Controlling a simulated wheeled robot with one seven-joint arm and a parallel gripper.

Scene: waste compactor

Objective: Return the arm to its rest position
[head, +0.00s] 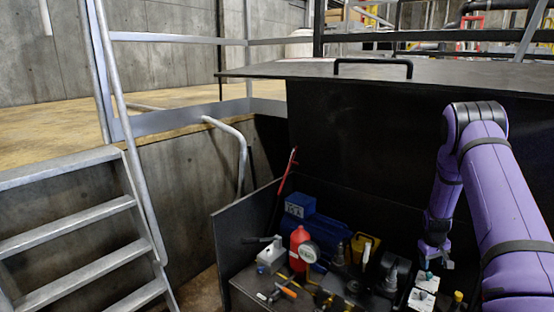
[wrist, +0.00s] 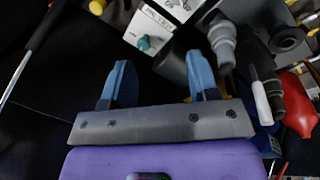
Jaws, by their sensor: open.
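My purple arm (head: 490,190) comes in from the right in the head view, bends at a raised elbow and reaches down into the dark compactor bay. My gripper (head: 436,258) hangs low there, just above a white control box with a teal knob (head: 427,280). In the wrist view the two blue fingers of my gripper (wrist: 158,68) stand wide apart with nothing between them. The white box with the teal knob (wrist: 148,38) lies beyond the fingertips. The head view shows the fingertips only small, so I cannot tell whether they touch anything.
Around my gripper are a red bottle with a gauge (head: 299,248), a blue motor (head: 325,235), valves and an orange-handled tool (head: 286,291). A dark lid with a handle (head: 373,63) is above the bay. Metal stairs (head: 80,225) stand at left.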

